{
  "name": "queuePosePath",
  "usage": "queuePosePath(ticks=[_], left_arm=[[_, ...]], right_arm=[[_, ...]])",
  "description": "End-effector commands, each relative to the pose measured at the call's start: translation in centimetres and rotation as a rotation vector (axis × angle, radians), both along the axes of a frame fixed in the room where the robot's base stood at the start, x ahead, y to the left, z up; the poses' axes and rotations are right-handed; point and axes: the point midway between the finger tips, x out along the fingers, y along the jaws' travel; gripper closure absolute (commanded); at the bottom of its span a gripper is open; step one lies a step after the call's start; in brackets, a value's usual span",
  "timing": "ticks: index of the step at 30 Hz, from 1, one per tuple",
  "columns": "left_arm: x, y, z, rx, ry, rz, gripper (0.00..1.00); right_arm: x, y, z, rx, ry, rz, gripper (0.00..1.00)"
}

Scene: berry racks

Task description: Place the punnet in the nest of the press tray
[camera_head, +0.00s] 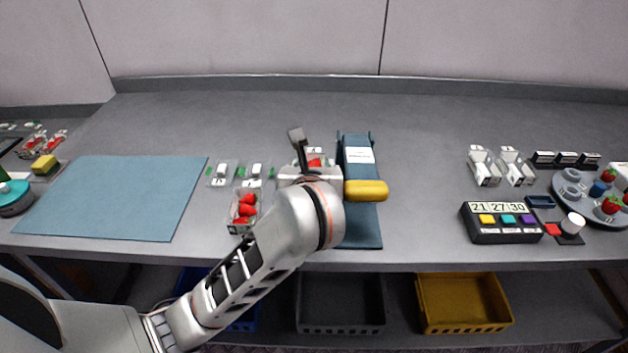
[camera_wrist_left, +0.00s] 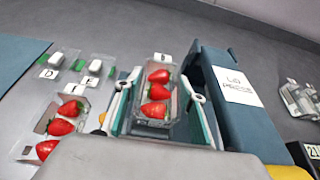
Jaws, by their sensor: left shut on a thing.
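My left gripper (camera_wrist_left: 160,98) is shut on a clear punnet (camera_wrist_left: 147,122) of red strawberries, with one finger on each side of it. In the head view the gripper (camera_head: 311,170) is just left of the blue press (camera_head: 356,142), and my wrist hides most of the punnet. The press, with a white label and a yellow handle (camera_head: 366,191), stands close on the right of the held punnet in the wrist view (camera_wrist_left: 217,75). I cannot make out the press tray or its nest, or whether the punnet touches anything below. My right gripper is not in view.
Another strawberry punnet (camera_head: 243,211) stands left of my wrist. Small white items on clear lids (camera_head: 222,173) lie behind it. A blue mat (camera_head: 115,197) lies at left. A display box (camera_head: 500,222), white cartons (camera_head: 484,168) and a round plate (camera_head: 566,190) are at right.

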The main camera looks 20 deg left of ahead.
Motion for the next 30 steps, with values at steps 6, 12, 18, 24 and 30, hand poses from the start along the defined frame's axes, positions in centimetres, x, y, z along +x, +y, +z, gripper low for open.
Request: queuePosePath(ticks=[6,12,18,24,30], left_arm=[[0.0,0.0,-3.0,0.002,0.006,0.0,0.84],[0.0,0.0,-2.5,0.001,0.001,0.0,0.84],[0.0,0.0,-3.0,0.001,0.003,-0.001,0.58],[0.0,0.0,-2.9,0.001,0.001,0.0,0.44],[0.0,0.0,-2.8,0.001,0.001,0.0,0.44]], right_arm=[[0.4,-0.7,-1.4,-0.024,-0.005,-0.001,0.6],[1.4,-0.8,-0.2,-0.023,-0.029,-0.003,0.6],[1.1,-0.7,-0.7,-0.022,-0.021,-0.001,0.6],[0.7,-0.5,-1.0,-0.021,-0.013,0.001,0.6],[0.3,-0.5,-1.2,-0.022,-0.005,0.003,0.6]])
